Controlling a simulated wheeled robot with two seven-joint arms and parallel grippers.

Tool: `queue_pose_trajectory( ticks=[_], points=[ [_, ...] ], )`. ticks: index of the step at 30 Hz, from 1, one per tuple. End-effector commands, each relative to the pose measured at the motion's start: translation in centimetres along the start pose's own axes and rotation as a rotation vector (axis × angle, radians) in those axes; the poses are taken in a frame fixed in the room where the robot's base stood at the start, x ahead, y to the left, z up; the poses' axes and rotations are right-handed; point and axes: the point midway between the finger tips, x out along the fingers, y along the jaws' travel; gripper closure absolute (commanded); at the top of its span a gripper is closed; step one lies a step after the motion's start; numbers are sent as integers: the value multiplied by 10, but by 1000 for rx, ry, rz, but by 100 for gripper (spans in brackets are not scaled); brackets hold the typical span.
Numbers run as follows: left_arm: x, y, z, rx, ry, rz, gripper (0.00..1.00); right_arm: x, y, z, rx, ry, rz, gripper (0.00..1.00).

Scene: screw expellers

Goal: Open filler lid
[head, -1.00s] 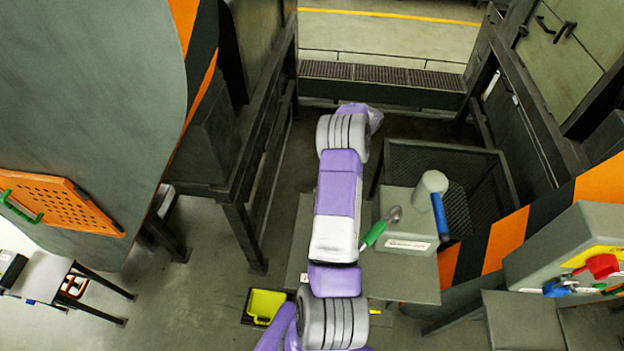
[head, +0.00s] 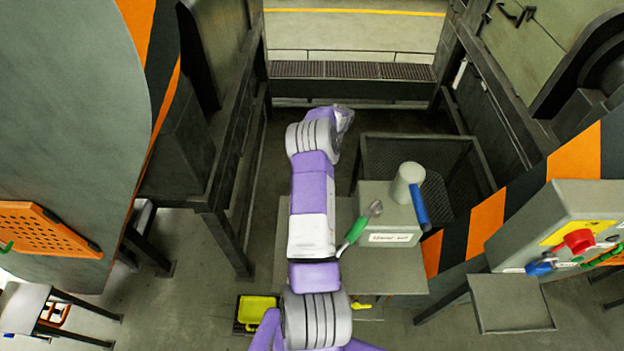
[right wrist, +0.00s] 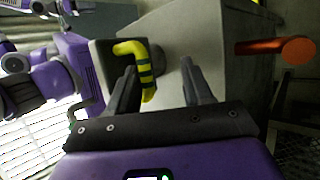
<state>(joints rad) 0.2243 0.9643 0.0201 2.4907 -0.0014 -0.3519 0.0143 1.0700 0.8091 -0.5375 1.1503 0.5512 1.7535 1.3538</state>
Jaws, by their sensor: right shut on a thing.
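In the right wrist view a bent yellow handle (right wrist: 135,62) with dark bands sits in front of a dark square plate (right wrist: 107,64). The fingers of my right gripper (right wrist: 157,82) stand on either side of the handle's lower end, which is close against the left finger. I cannot tell for sure which part is the filler lid. A purple and white arm of mine runs up the middle of the head view, and no gripper fingers show there. My left gripper is in neither view.
In the right wrist view an orange handle (right wrist: 275,48) is at the right. In the head view a grey box with a blue-handled cylinder (head: 408,183) and a green-handled tool (head: 357,229) are right of my arm. A control box (head: 560,235) is farther right; a yellow bin (head: 257,309) is below.

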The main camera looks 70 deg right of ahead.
Motion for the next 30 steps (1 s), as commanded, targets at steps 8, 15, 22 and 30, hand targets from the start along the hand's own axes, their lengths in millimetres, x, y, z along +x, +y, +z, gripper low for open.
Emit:
queue_pose_trajectory(
  ticks=[8,15,22,30],
  points=[
    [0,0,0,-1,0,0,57,-3,-1,1,-2,1,-12,60],
    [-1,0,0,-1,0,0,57,-4,0,1,-3,0,-13,60],
    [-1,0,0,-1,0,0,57,-4,0,2,-3,0,-12,60],
    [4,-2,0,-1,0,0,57,-18,-1,1,-4,0,-15,60]
  ],
)
